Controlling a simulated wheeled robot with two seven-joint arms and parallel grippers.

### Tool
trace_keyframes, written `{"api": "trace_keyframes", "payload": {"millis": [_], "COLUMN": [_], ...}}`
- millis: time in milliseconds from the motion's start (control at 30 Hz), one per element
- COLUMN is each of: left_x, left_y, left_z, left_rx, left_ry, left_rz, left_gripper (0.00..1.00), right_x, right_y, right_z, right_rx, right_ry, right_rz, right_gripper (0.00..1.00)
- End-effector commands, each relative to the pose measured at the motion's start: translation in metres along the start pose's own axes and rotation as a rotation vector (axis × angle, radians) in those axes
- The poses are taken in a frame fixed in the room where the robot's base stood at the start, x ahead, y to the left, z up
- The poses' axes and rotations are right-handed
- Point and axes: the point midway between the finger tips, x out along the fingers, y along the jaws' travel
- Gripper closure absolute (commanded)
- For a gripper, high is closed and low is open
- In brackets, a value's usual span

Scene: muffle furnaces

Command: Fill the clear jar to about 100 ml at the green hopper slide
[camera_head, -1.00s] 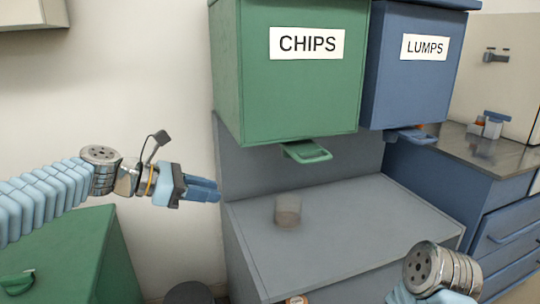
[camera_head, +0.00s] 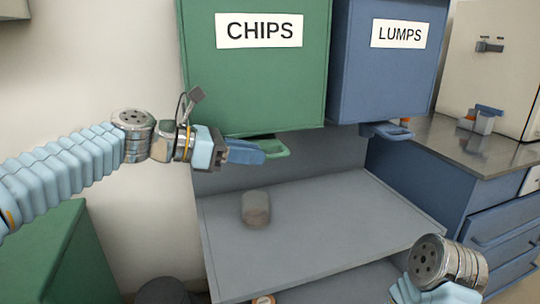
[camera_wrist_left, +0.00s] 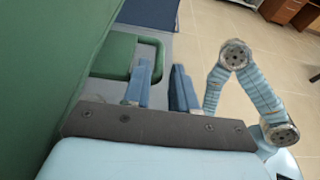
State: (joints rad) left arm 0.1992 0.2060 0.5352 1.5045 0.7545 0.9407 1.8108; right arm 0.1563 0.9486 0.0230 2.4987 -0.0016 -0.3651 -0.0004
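The green hopper labelled CHIPS (camera_head: 255,85) hangs above a grey shelf. Its green slide handle (camera_head: 276,149) sticks out under its front edge and also shows in the left wrist view (camera_wrist_left: 145,57). The clear jar (camera_head: 256,209) stands on the grey shelf below the slide; its lower part looks grey-brown. My left gripper (camera_head: 262,155) is at the slide handle, overlapping its left part in the head view. In the left wrist view its two blue fingers (camera_wrist_left: 163,88) are apart, with the handle beside and beyond the left finger. My right gripper is out of the head view.
A blue hopper labelled LUMPS (camera_head: 390,75) with a blue slide handle (camera_head: 386,131) is to the right. The grey shelf (camera_head: 340,225) is clear around the jar. A green cabinet (camera_head: 60,260) is at left; a metal-topped blue counter (camera_head: 460,150) is at right.

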Motion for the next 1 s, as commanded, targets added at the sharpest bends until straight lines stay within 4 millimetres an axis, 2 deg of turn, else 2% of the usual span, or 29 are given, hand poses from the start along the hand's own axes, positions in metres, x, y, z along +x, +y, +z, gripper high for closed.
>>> {"api": "trace_keyframes", "payload": {"millis": [100,300,667,867,1000], "left_x": [0.023,0.047,0.053,0.053,0.053], "left_y": [0.0,0.0,0.0,0.001,0.001], "left_z": [0.0,0.0,0.0,0.0,0.0], "left_rx": [-0.001,-0.001,0.0,0.0,0.0], "left_ry": [0.0,0.0,0.0,0.0,0.0], "left_rz": [-0.003,-0.001,0.001,0.001,0.001], "left_gripper": [0.74,0.74,0.74,1.0,1.0], "right_x": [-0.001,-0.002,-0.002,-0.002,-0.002], "right_y": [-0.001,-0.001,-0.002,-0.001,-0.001], "right_z": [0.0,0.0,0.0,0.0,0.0], "right_rx": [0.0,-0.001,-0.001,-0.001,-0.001], "right_ry": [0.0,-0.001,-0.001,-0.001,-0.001], "right_rz": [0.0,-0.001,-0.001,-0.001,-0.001], "right_gripper": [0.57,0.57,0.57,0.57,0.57]}}
